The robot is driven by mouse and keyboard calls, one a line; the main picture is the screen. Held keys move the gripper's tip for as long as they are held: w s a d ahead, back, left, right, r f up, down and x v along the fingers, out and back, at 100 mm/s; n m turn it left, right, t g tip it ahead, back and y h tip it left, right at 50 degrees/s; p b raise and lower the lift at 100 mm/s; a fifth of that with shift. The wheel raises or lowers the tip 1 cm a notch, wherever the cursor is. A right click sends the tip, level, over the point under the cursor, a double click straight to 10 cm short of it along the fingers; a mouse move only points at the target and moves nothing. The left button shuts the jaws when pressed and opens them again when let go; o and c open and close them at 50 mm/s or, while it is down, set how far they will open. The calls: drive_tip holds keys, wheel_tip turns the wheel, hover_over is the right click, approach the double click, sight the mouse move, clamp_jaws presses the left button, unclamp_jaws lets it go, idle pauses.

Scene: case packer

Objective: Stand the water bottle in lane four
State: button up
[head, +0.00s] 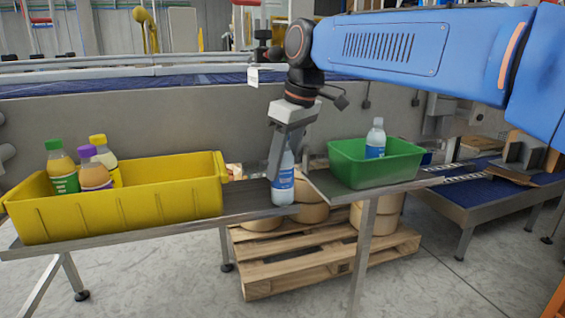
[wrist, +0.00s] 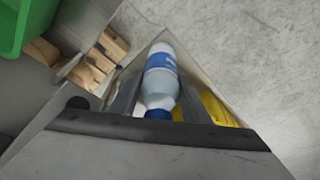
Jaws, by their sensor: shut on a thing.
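My gripper (head: 281,158) points down and is shut on a water bottle (head: 284,188) with a blue label. The bottle is about upright, between the yellow crate and the green bin. Its base is close to the dark shelf (head: 242,203); I cannot tell whether it touches. In the wrist view the bottle (wrist: 161,72) lies between the two fingers, with its blue cap toward the palm. A second water bottle (head: 375,139) stands in the green bin (head: 346,172). No lane markings can be made out, so lane four cannot be identified.
A yellow crate (head: 130,206) on the left holds bottles with green, yellow and purple caps. The green bin's stand is close to the right of the held bottle. A wooden pallet (head: 300,273) with round tan items sits below. A grey wall runs behind.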

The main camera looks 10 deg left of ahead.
drive_tip(key=shift+f, duration=0.1)
drive_tip(key=o, duration=1.3)
drive_tip(key=shift+c, duration=0.2)
drive_tip(key=v, duration=1.2)
